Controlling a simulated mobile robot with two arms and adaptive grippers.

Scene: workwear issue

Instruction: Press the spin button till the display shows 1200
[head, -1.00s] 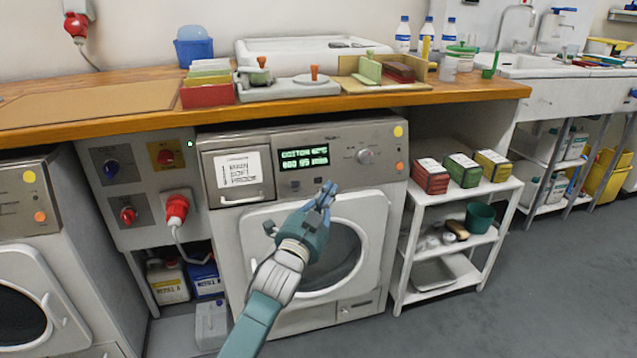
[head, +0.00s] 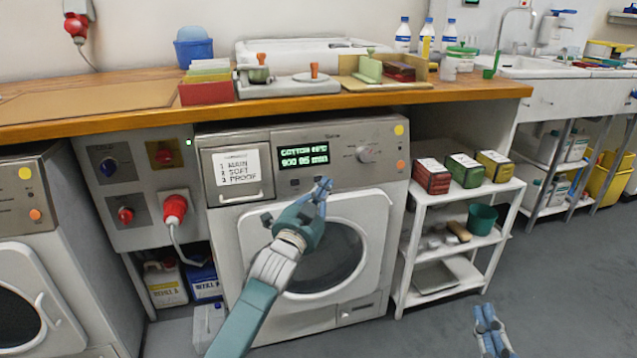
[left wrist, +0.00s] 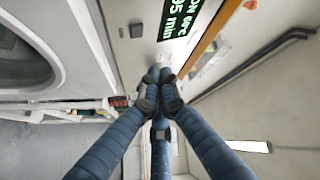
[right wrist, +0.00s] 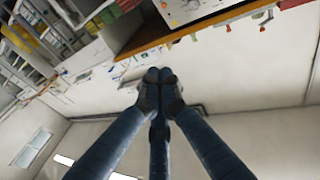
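The washing machine's display (head: 304,156) is lit green and appears to read COTTON, 900 and 95 min. It also shows, turned sideways, in the left wrist view (left wrist: 181,28). My left gripper (head: 323,186) is shut and empty, its fingertips at the panel just below the display. In the left wrist view the fingertips (left wrist: 160,75) are pressed together and cover part of the panel by a small button. I cannot tell whether they touch it. A dark button (left wrist: 136,30) shows beside them. My right gripper (head: 487,318) is shut and empty, low at the right, away from the machine.
A dial (head: 366,154) is right of the display, and a drawer with a label (head: 237,168) is left of it. A wooden worktop (head: 440,95) overhangs the machine. A white shelf rack (head: 408,262) with boxes stands close on the right.

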